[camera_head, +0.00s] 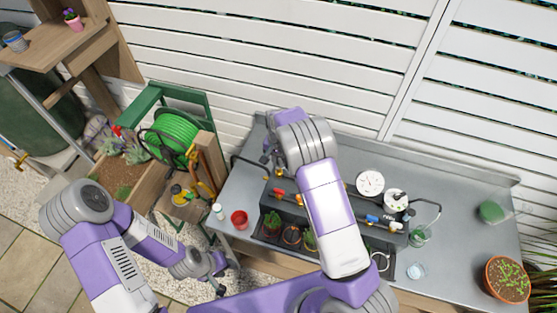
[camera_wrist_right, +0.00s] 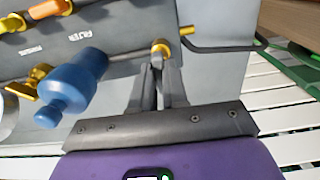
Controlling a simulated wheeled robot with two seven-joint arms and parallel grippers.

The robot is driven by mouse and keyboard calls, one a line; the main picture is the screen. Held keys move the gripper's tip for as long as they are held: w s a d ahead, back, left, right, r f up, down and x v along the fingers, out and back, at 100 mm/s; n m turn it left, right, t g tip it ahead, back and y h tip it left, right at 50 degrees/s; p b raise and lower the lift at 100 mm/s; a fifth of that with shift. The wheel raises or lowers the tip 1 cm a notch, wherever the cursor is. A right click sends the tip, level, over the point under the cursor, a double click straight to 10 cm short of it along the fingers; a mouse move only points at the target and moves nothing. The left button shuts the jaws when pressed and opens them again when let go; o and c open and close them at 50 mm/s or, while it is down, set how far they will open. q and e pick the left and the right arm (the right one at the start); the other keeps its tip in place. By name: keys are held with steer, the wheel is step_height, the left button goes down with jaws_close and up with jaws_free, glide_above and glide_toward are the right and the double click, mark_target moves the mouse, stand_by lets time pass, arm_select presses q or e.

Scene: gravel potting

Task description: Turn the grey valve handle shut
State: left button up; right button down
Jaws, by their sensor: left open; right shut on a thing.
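My right gripper (camera_head: 268,158) is at the left end of the dark manifold box on the metal bench. In the right wrist view, its fingers (camera_wrist_right: 157,68) are closed at a brass valve stem (camera_wrist_right: 160,47) on a grey pipe. The grey valve handle (camera_wrist_right: 171,77) seems to lie between the fingers, mostly hidden by them, so its angle is hard to tell. My left gripper (camera_head: 220,272) is open and empty, low in front of the bench, away from the valve.
A blue fitting with a brass tap (camera_wrist_right: 75,85) is close beside the right fingers. Red, orange and blue taps line the manifold (camera_head: 345,212). A red cup (camera_head: 239,220) and a terracotta pot (camera_head: 506,279) are on the bench. A green hose reel (camera_head: 172,138) stands left.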

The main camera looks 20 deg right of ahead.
steer(key=m, duration=0.4)
steer(key=shift+w+a+m, duration=0.1)
steer(key=shift+m, duration=0.2)
steer(key=m, duration=0.4)
steer(key=shift+w+m, duration=0.1)
steer(key=shift+m, duration=0.2)
steer(key=m, duration=0.4)
steer(key=shift+w, duration=0.15)
steer(key=shift+w+r+m+p, duration=0.1)
steer(key=shift+m+p, duration=0.3)
steer(key=shift+m, duration=1.8)
steer(key=c, duration=1.1)
jaws_free()
steer(key=shift+c, duration=0.2)
